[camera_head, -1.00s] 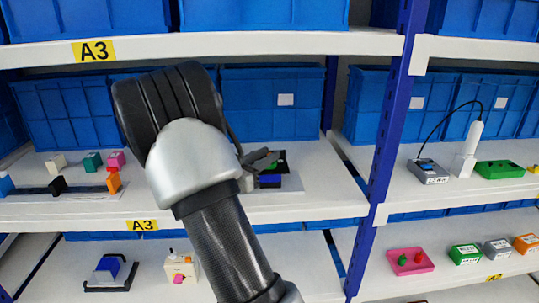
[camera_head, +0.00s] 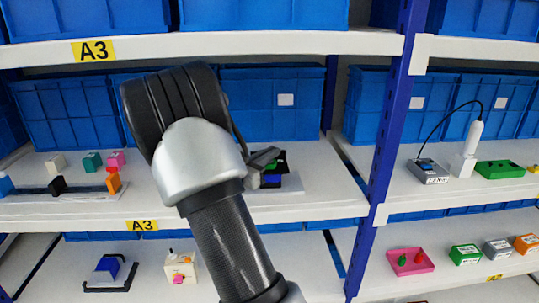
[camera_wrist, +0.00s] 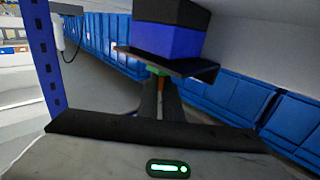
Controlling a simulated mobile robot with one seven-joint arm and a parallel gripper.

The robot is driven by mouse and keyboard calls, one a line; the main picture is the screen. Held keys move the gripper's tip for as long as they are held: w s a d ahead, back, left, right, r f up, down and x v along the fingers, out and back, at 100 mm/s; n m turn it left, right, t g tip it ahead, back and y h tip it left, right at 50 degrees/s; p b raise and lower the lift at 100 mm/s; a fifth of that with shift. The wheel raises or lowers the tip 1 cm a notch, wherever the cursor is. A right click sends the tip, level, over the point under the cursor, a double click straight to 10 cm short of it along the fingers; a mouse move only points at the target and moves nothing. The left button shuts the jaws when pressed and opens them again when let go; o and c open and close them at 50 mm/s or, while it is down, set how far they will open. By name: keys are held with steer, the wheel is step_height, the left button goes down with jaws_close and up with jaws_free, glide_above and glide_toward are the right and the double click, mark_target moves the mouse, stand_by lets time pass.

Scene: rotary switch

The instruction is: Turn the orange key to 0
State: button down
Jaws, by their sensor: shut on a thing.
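My gripper (camera_wrist: 160,98) reaches away from the wrist camera, its fingers closed together at the underside of a dark plate. A small orange piece (camera_wrist: 160,82), apparently the orange key, shows between the fingertips, just below a green bit. Above it stands a block with a blue band (camera_wrist: 165,42) and black top. In the head view my gripper (camera_head: 264,158) is largely behind my arm, beside the switch unit with its blue part (camera_head: 270,179) on the middle shelf. The orange key cannot be made out there, nor can any 0 mark be read.
Blue bins (camera_head: 272,105) stand behind the unit. On the same shelf at left is a row of coloured blocks, one orange (camera_head: 113,183). A blue post (camera_head: 388,130) rises at right. Other small devices, including a grey box (camera_head: 427,170), stand beyond it.

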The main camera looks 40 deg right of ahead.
steer(key=shift+t, duration=0.3)
steer(key=n+t+b, duration=0.1)
steer(key=n+t+y+b, duration=0.1)
steer(key=t+b, duration=0.1)
steer(key=n+t+y+b, duration=0.1)
steer(key=shift+s+d+f+n+t+b, duration=0.1)
steer(key=shift+f+n+t+b, duration=0.2)
steer(key=shift+f+n+t, duration=0.1)
steer(key=n+t+y+b, duration=0.3)
steer(key=t+y+b, duration=0.1)
steer(key=b, duration=0.2)
steer(key=shift+r, duration=0.1)
steer(key=n+y+b, duration=0.1)
steer(key=t+b, duration=0.1)
steer(key=shift+r+n+y+b, duration=0.2)
steer(key=shift+n+y+b, duration=0.15)
steer(key=shift+n+y, duration=0.05)
steer(key=shift+r, duration=0.1)
steer(key=c, duration=1.9)
jaws_free()
steer(key=shift+c, duration=0.2)
